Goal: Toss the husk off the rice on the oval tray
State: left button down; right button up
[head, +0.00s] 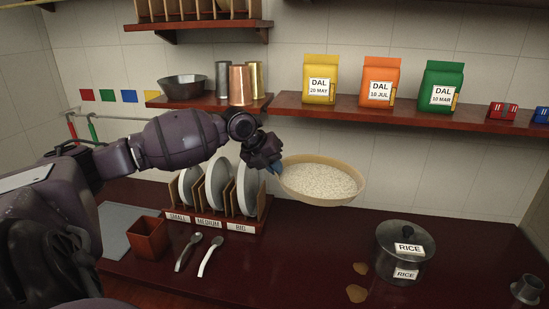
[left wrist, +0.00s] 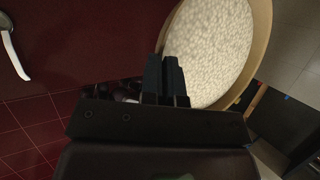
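The oval tray (head: 322,200) is tan with a raised rim and is held up in the air above the counter, in front of the wall. A layer of pale rice (head: 318,181) covers its floor; I cannot make out separate husk among the grains. My left gripper (head: 275,167) is at the tray's left end, with its fingers closed on the rim. In the left wrist view, the fingers (left wrist: 166,78) meet the tray's rim (left wrist: 262,45), and the rice (left wrist: 212,50) fills the tray. My right gripper is not in view.
Two light-brown patches (head: 357,293) lie on the dark red counter (head: 310,255) below the tray. A lidded RICE pot (head: 402,262) stands to their right. A plate rack (head: 215,222), two spoons (head: 212,254) and a brown box (head: 147,239) are left. A shelf (head: 400,118) with dal packets is above.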

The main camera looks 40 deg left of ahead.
pick_arm(q)
jog(key=shift+f, duration=0.45)
jog(key=shift+r, duration=0.15)
jog(key=shift+r, duration=1.1)
